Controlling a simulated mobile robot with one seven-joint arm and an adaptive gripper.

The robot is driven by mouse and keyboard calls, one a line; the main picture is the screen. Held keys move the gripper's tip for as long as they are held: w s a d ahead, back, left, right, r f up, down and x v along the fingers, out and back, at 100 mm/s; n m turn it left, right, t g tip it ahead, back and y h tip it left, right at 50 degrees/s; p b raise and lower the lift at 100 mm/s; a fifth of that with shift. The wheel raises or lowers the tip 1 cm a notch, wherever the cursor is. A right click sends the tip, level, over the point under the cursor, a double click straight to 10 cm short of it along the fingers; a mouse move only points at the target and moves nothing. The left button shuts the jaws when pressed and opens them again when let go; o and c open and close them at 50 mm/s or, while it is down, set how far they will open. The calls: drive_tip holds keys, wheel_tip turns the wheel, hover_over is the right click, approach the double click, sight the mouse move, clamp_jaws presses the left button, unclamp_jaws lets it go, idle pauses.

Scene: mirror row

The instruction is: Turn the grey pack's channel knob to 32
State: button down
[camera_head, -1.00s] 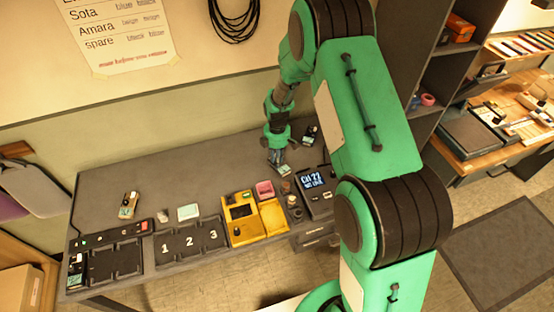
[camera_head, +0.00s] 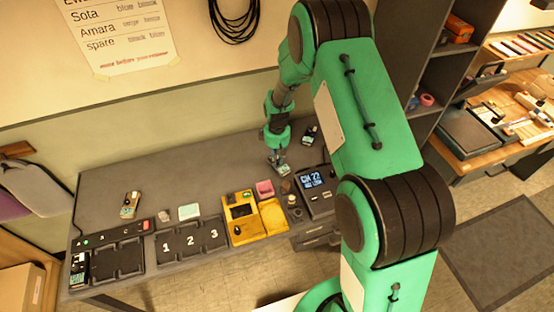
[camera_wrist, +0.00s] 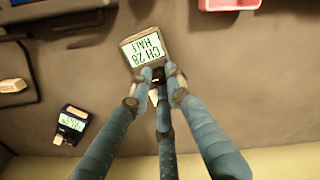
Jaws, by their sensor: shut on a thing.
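The grey pack (camera_wrist: 144,50) lies on the bench, its pale screen facing up. In the wrist view the screen appears upside down and seems to read CH 28, with HALF below. A small dark knob (camera_wrist: 158,74) is at the pack's edge nearest my fingers. My gripper (camera_wrist: 159,72) is shut on this knob, with fingertips on both sides hiding much of it. In the head view my gripper (camera_head: 278,162) is low over the bench, and the pack (camera_head: 283,171) shows only as a small shape beneath it.
A pink tray (camera_head: 265,188), yellow tester (camera_head: 241,211) and CH display box (camera_head: 316,182) stand close by. A numbered tray (camera_head: 190,240) and charger (camera_head: 117,260) are left. The back-left bench is mostly clear.

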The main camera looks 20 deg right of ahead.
idle(0.4)
drive_tip(key=c, duration=1.6)
unclamp_jaws()
wheel_tip(320, 180, up, 12)
